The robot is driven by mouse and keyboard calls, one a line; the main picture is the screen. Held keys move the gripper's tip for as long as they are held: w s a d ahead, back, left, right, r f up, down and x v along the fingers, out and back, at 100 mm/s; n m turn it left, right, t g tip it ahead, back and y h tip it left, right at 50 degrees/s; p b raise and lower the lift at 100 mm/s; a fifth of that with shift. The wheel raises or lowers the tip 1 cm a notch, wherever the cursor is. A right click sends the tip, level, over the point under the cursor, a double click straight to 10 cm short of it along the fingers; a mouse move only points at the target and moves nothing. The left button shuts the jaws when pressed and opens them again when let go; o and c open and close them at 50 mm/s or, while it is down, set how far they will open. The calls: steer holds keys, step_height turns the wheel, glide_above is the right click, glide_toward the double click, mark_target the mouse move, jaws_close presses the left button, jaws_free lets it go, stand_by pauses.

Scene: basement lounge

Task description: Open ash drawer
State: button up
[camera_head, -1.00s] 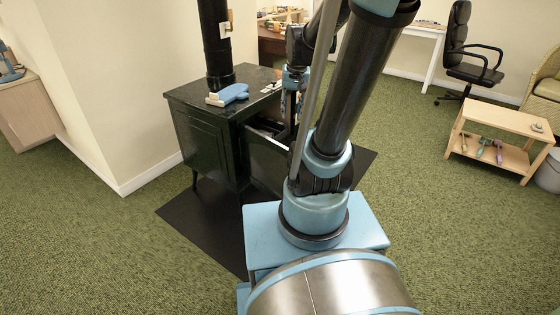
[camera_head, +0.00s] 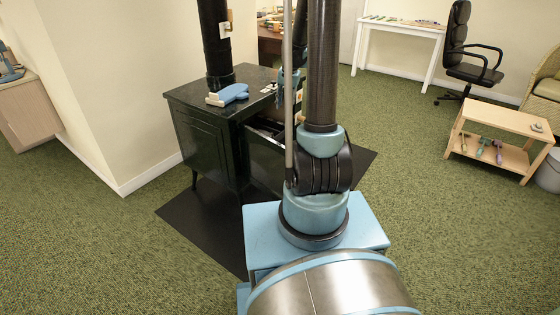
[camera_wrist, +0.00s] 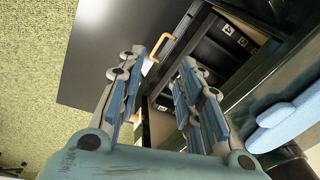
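The black stove (camera_head: 205,135) stands on a dark floor mat, with its pipe rising from the top. A dark drawer (camera_head: 268,162) stands out from its right side, partly open, its far end hidden by my arm. In the wrist view, my gripper (camera_wrist: 162,62) has its two fingers spread apart with nothing between the tips. An orange-tan handle (camera_wrist: 158,47) shows just beyond the fingertips, near the left one; I cannot tell whether they touch. A dark opening with pale labels (camera_wrist: 228,30) lies beyond the right finger.
The dark mat (camera_head: 205,228) spreads under the stove. A low wooden table (camera_head: 505,118), an office chair (camera_head: 468,55) and a white table (camera_head: 400,30) stand to the right. Green carpet between is clear.

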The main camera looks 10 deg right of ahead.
steer(key=w+d+f+m, duration=0.2)
steer(key=w+f, duration=0.6)
steer(key=f, duration=0.5)
steer(key=w+d+f+m, duration=0.1)
steer(key=w+f, duration=0.6)
steer(key=f, duration=0.7)
steer(key=shift+y, duration=0.3)
steer(key=x, duration=1.6)
steer(key=shift+f, duration=0.25)
jaws_close()
